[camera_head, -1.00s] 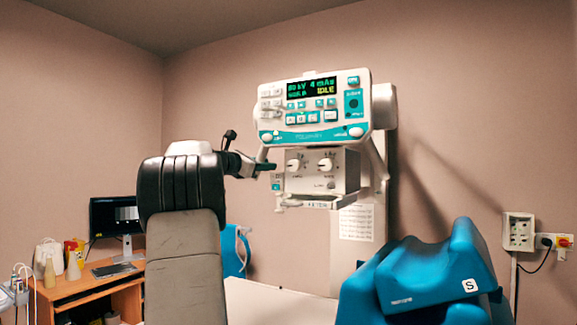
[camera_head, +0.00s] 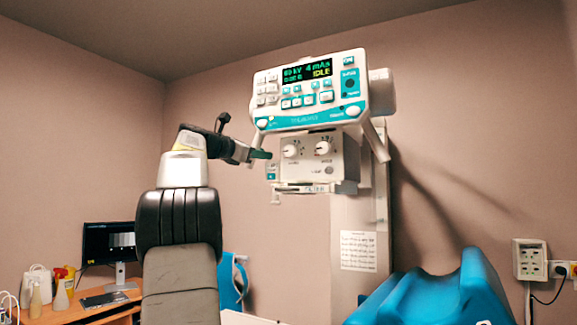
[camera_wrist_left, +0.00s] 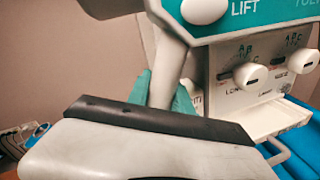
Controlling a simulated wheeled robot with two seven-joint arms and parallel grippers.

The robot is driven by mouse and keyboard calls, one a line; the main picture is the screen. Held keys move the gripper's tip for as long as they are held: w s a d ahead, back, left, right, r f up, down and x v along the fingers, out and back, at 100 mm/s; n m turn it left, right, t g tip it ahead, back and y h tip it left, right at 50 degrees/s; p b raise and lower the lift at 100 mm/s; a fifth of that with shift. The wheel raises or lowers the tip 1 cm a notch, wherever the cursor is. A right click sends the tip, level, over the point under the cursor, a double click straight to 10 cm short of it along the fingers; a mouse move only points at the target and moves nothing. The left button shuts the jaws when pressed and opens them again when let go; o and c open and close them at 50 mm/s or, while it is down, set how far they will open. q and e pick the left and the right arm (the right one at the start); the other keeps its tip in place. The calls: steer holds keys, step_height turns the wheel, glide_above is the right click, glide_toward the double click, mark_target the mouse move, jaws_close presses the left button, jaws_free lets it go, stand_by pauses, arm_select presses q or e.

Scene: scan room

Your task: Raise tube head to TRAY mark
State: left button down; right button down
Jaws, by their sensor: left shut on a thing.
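The tube head (camera_head: 310,92) is a white and teal unit with a lit display reading IDLE, many buttons and a knobbed box (camera_head: 312,165) below. It hangs before a pale column (camera_head: 352,215). My left gripper (camera_head: 260,154) is shut on the pale handle bar at the tube head's left side. In the left wrist view, teal fingertips flank the handle bar (camera_wrist_left: 168,70), beside the LIFT button (camera_wrist_left: 205,10). Part of the grip is hidden by my gripper's body. I cannot make out a TRAY mark. My right gripper is not in view.
A blue padded shape (camera_head: 430,298) stands at lower right. A desk with a monitor (camera_head: 109,243) and bottles is at lower left. A printed sheet (camera_head: 358,251) is on the column. Wall space above the tube head is clear.

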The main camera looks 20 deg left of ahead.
arm_select(q)
steer(key=shift+a+r, duration=0.1)
steer(key=c, duration=1.4)
jaws_free()
steer(key=shift+c, duration=0.2)
steer(key=v, duration=0.7)
steer(key=shift+s, duration=0.4)
steer(key=shift+a, duration=0.1)
